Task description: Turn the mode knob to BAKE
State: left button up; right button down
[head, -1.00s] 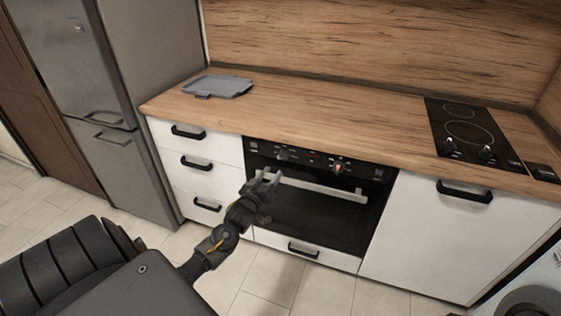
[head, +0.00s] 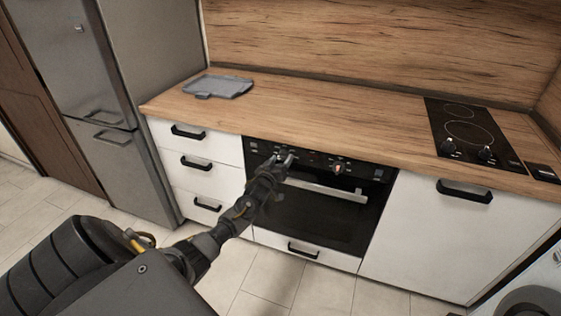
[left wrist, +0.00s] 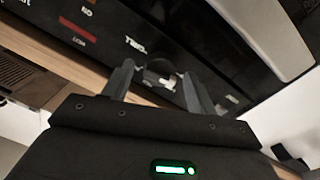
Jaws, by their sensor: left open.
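The black oven (head: 318,205) is under the counter, with its control panel (head: 312,158) along the top edge. My left gripper (head: 283,158) is open at the left part of this panel, and its fingers hide most of the knob there. In the left wrist view, a rounded grey knob (left wrist: 160,72) shows between the two spread fingertips of the gripper (left wrist: 157,82). I cannot tell whether the fingers touch it. The BAKE mark cannot be read. My right gripper is out of view.
The oven's bar handle (head: 328,190) runs just below the panel, right of my gripper. The wooden counter (head: 330,128) overhangs above. A grey tray (head: 217,87) and a black hob (head: 465,130) are on it. White drawers (head: 200,165) stand at the left.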

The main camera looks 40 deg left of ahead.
pick_arm(q)
jog(key=shift+c, duration=0.4)
jog(key=c, duration=0.9)
